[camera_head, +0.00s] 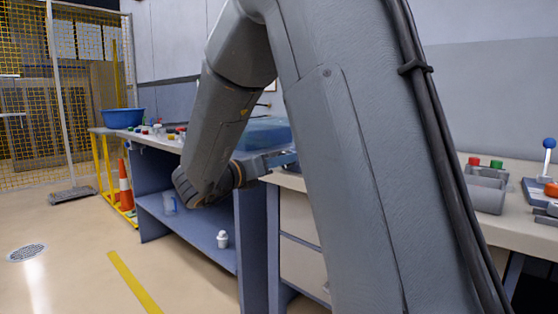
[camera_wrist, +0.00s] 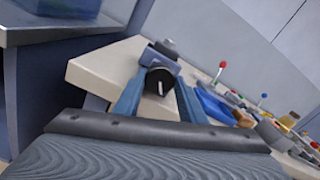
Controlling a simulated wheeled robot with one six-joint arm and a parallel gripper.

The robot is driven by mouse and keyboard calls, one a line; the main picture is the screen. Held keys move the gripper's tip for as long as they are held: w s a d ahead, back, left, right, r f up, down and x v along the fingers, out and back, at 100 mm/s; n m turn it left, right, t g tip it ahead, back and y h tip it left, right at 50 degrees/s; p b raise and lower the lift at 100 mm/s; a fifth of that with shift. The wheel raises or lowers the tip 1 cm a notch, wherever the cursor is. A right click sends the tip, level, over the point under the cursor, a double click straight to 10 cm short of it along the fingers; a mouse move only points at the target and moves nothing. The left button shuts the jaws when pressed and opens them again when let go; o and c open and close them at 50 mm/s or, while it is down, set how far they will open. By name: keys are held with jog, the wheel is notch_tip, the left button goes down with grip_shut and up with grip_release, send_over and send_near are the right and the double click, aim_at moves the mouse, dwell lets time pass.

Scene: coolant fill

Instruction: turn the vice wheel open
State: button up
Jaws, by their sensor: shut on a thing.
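The vice wheel (camera_wrist: 162,81) is a black round knob with a pale mark on its face, in the upper middle of the wrist view. It sits on the front of a small blue-grey vice (camera_wrist: 150,57) at the corner of a beige bench top. My gripper (camera_wrist: 158,92) has its two blue fingers on either side of the wheel and is shut on it. In the head view my gripper (camera_head: 283,159) shows only in part at the bench's edge. There my arm hides the vice and the wheel.
The beige bench (camera_wrist: 95,70) carries several coloured levers and parts right of the vice. A blue-grey workbench (camera_head: 150,205) stands left of it, with a blue tub (camera_head: 122,118) at its far end. An orange-white cone (camera_head: 126,188) stands beside it. The floor at front left is clear.

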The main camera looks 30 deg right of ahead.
jog(key=n+p, duration=2)
jog(key=n, duration=0.6)
jog(key=shift+r, duration=0.1)
jog(key=shift+n, duration=0.4)
jog(key=o, duration=1)
jog(key=shift+o, duration=0.2)
jog(key=shift+a, duration=0.1)
jog(key=v, duration=0.7)
jog(key=shift+s+a, duration=0.15)
jog(key=shift+a, duration=0.15)
